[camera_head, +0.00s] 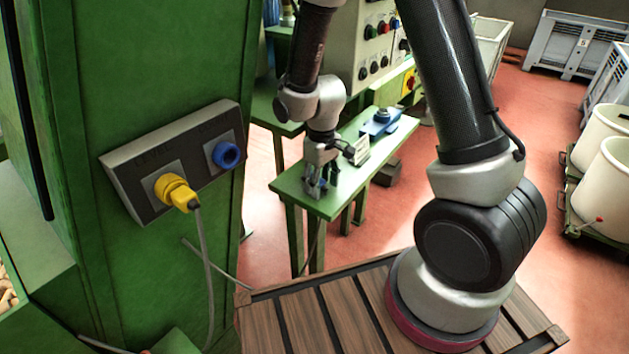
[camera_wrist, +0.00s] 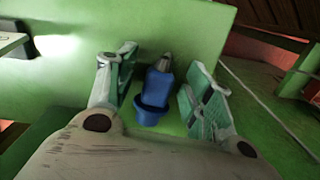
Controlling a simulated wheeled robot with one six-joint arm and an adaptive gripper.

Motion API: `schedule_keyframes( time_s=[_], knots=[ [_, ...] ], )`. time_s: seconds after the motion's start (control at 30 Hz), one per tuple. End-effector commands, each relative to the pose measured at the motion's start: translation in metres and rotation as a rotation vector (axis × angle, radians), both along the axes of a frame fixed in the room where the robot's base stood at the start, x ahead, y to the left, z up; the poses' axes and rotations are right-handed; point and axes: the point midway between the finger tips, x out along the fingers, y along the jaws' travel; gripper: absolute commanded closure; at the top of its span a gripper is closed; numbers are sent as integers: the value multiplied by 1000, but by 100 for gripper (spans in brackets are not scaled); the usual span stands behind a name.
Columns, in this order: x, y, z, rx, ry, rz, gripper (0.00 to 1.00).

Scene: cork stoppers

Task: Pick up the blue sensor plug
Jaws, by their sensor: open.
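The blue sensor plug (camera_wrist: 155,88) lies on the green bench top (camera_wrist: 185,35) in the wrist view, with a blue collar at its near end and a grey metal tip at its far end. My gripper (camera_wrist: 163,65) is open, with one finger on each side of the plug. A gap shows between the plug and each finger; I cannot tell the exact height. In the head view my gripper (camera_head: 317,185) is low over the near end of the green bench (camera_head: 345,187), and the plug is mostly hidden by the fingers.
A blue fixture (camera_head: 380,122) and a small white sign (camera_head: 361,150) stand farther along the bench. A green cabinet (camera_head: 150,60) at left carries a panel with a yellow plug (camera_head: 174,191) on a grey cable and a blue socket (camera_head: 226,155). A control box (camera_head: 365,45) stands behind.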

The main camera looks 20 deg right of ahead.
Motion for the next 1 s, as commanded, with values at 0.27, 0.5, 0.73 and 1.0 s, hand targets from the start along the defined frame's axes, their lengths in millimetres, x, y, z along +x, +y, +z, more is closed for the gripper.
schedule_keyframes(
  time_s=[0.27,0.5,0.73,1.0],
  knots=[
    [0,0,0,0,0,0,65],
    [0,0,0,0,-1,0,99],
    [0,0,1,0,-1,0,99],
    [4,0,12,1,-3,-2,99]
  ],
)
